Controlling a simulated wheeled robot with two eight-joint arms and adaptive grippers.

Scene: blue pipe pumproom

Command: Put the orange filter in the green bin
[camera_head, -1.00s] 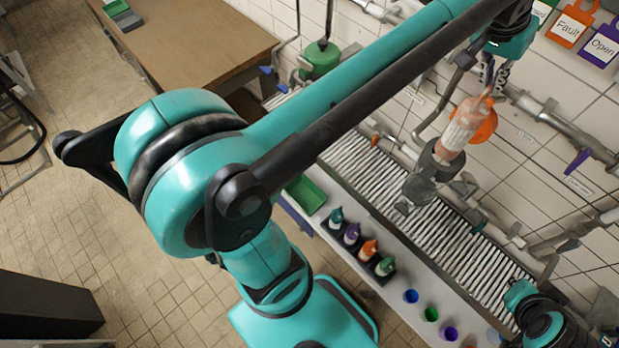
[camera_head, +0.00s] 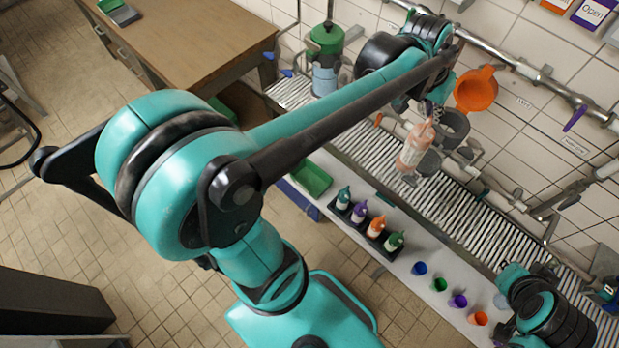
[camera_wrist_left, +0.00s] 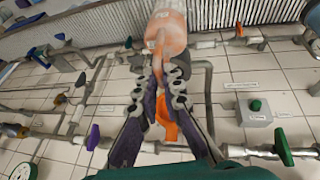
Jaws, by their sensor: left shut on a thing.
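The orange filter (camera_head: 415,146) is a pale orange cylinder with a narrow orange stem. My left gripper (camera_head: 428,112) is shut on that stem, and the filter hangs slightly tilted below it. In the left wrist view my left gripper (camera_wrist_left: 160,75) holds the stem of the filter (camera_wrist_left: 168,32). The filter is in the air beside the grey filter housing (camera_head: 455,128), whose orange lid (camera_head: 475,90) is swung open. A green open bin (camera_head: 311,180) stands at the left end of the white bench, apart from the filter. My right arm is at the lower right; its fingers are not clear.
Several small bottles in a black rack (camera_head: 366,228) and several coloured cups (camera_head: 439,285) stand on the bench between the green bin and my right arm. A green-topped housing (camera_head: 326,60) stands behind. Pipes and valves line the tiled wall. A brown table (camera_head: 180,45) is at upper left.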

